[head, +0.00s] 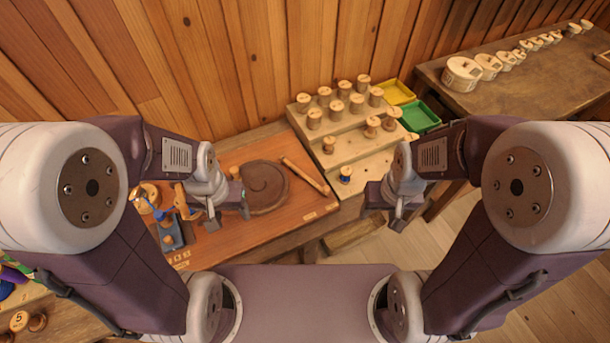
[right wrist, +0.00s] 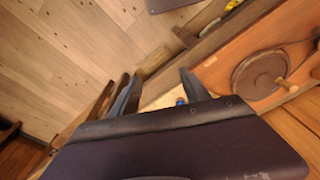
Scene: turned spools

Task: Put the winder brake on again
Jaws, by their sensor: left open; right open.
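A small winder (head: 172,236) with a blue base stands at the left end of the orange-brown work board. Blue and wooden parts rise above it, and my left arm is close to it in the picture. I cannot tell which part is the brake or how it is set. My left gripper (head: 228,218) is open and empty just right of the winder. My right gripper (head: 383,214) is open and empty right of the board, over the floor. Its two fingers also show apart in the right wrist view (right wrist: 158,90).
A round brown disc (head: 264,186) and a wooden rod (head: 305,175) lie on the board (head: 275,227). A stepped rack (head: 345,150) holds several spools, with yellow (head: 398,92) and green (head: 420,116) trays beside it. A side table (head: 480,100) carries round boxes.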

